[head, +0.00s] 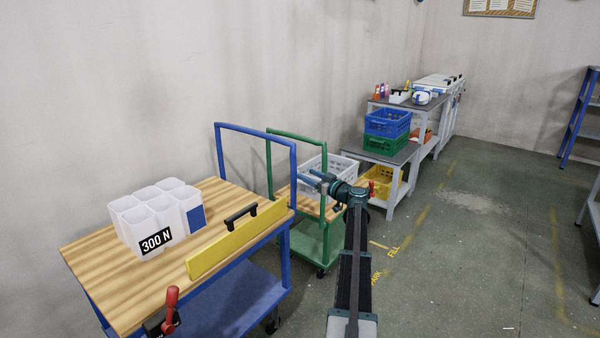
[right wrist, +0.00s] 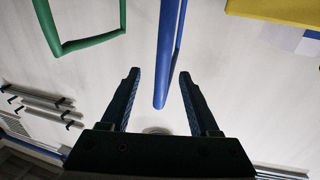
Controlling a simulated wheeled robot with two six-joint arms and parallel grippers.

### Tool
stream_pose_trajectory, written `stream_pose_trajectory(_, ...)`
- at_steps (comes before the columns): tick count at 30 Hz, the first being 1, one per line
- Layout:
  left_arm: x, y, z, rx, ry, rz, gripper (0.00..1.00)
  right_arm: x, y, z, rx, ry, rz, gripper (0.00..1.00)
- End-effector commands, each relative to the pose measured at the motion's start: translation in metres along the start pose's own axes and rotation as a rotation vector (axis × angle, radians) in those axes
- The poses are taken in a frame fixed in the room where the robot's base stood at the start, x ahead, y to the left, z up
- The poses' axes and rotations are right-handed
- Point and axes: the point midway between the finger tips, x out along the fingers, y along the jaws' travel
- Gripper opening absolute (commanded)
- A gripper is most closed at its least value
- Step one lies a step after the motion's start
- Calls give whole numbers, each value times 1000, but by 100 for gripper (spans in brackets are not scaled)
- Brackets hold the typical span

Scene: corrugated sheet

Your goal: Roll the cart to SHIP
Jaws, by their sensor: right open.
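A cart with a blue frame (head: 285,255) and a wooden top (head: 90,250) stands at the left by the wall. Its upright blue handle (head: 255,134) rises at the far end. White bins (head: 140,222) marked "300 N" and a yellow panel (head: 235,243) with a black grip sit on the top. My right gripper (head: 312,180) is open beside the handle's right post. In the right wrist view, the blue post (right wrist: 168,60) shows between the open fingers (right wrist: 158,76); I see no contact. My left gripper is out of view. No SHIP marking is readable.
A green cart (head: 315,240) with a white basket (head: 330,168) stands just behind the blue cart. Benches with blue (head: 388,122) and green crates line the wall beyond. Floor at the right is open, with yellow lines and lettering (head: 392,251). A blue rack (head: 577,118) stands far right.

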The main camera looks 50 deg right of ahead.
Motion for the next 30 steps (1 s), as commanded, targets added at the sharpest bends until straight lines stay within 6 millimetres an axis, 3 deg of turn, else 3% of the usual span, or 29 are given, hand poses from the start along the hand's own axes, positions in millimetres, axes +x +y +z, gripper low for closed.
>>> stream_pose_trajectory(7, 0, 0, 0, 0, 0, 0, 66, -20, 0, 0, 0, 0, 1, 62)
stream_pose_trajectory(30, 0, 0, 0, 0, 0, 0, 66, -21, 1, 0, 0, 0, 1, 62)
